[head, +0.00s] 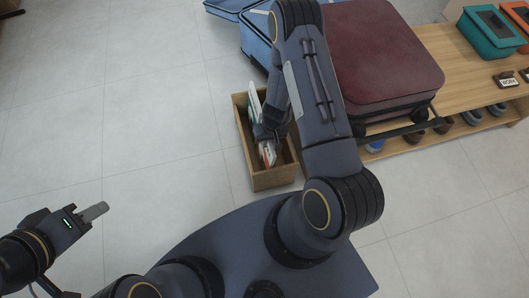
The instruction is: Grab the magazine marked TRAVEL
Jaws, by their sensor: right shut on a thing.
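A wooden box (273,180) stands on the floor in the middle of the view. It holds upright magazines: a pale one (254,100) stands at its far end, and another with orange and white colours (268,153) is nearer the front. No TRAVEL marking can be read at this size. My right gripper (267,138) reaches down into the box and is shut on a magazine there. My own arm and gripper hide much of the contents and the exact grip. My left gripper (95,212) is over the floor at the lower left, seen edge-on, with nothing visible in it.
A dark red suitcase (385,55) rests on a low wooden bench (460,75) at the right, with shoes beneath. A blue suitcase (253,42) is behind the box. A teal bin (490,32) stands on the bench. The floor left of the box is clear.

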